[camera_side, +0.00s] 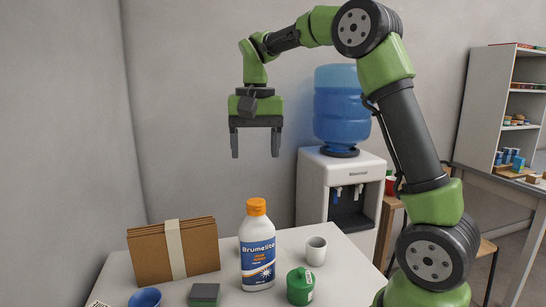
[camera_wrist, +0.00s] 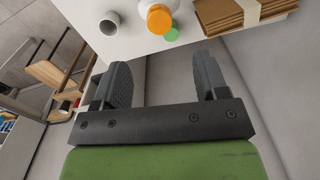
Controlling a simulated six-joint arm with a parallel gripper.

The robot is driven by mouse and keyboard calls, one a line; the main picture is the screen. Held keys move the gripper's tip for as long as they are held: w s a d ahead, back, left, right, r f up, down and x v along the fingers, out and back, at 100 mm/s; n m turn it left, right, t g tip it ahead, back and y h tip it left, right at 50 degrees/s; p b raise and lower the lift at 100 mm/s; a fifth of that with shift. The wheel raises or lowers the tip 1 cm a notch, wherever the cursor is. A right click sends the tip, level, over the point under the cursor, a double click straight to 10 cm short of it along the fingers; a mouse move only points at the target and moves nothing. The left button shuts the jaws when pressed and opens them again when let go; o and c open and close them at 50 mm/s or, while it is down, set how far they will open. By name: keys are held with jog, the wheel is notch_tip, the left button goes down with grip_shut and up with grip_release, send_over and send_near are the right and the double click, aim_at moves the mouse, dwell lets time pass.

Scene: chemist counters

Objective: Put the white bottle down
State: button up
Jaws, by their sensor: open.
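The white bottle (camera_side: 257,251) has an orange cap and a blue and orange label. It stands upright on the white table (camera_side: 112,276) in the side view. In the wrist view its orange cap (camera_wrist: 159,18) shows near the top edge. My gripper (camera_side: 256,156) hangs above the table, well above the bottle and apart from it. Its two fingers point down, spread apart with nothing between them. In the wrist view my gripper (camera_wrist: 163,75) also shows empty, with both fingers apart.
Around the bottle stand a white cup (camera_side: 316,251), a green lidded jar (camera_side: 300,287), a blue bowl (camera_side: 145,298), a green and grey block (camera_side: 204,294) and a banded brown stack (camera_side: 148,257). A water cooler (camera_side: 313,195) stands behind the table.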

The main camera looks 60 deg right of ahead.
jog(key=s+a+n+t+y, duration=0.1)
jog(key=s+a+n+t, duration=0.2)
jog(key=s+a, duration=0.3)
jog(key=s+a+n+t+y, duration=0.1)
jog(key=s+a+n+t, duration=0.2)
jog(key=s+a, duration=0.3)
jog(key=s+t, duration=0.1)
jog(key=s, duration=0.3)
jog(key=shift+s+r, duration=0.15)
jog(key=shift+s, duration=0.05)
